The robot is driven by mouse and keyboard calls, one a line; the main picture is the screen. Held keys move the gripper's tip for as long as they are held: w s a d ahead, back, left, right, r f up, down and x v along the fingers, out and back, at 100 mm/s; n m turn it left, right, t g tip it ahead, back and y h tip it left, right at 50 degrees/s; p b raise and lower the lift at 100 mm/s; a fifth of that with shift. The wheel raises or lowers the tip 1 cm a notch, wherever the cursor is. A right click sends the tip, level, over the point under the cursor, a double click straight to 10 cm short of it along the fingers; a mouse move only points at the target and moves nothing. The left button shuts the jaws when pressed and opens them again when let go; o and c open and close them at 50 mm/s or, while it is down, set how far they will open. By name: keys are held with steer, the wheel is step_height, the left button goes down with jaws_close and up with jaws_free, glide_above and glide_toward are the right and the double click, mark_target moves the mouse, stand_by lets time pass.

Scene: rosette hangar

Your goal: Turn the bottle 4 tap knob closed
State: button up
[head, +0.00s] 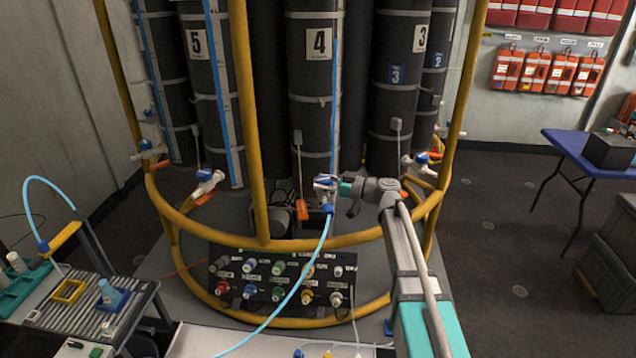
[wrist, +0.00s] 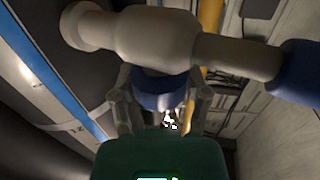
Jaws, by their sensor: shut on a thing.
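Bottle 4 (head: 319,75) is a tall black cylinder with a white "4" label, in the middle of the head view. Its white tap with a blue knob (head: 323,181) sticks out low at the front. My gripper (head: 334,186) reaches the tap from the right. In the wrist view the white tap body (wrist: 155,38) crosses the top, and the blue knob (wrist: 160,90) sits between my two fingers, which are shut on it. The knob's exact turn angle is hard to tell, as the fingers partly cover it.
A yellow tube frame (head: 262,130) rings the bottles, with a post left of bottle 4. A light blue hose (head: 313,265) hangs from the tap over a panel of coloured connectors (head: 280,280). Bottle 5 (head: 197,60) stands left. A blue table (head: 590,160) stands right.

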steer(key=shift+c, duration=1.1)
steer(key=shift+s+m+t, duration=0.1)
steer(key=shift+m+t, duration=0.3)
steer(key=shift+t, duration=0.5)
steer(key=shift+m+t+h, duration=0.3)
steer(key=shift+m+h, duration=0.1)
steer(key=o, duration=1.2)
steer(key=shift+c, duration=0.2)
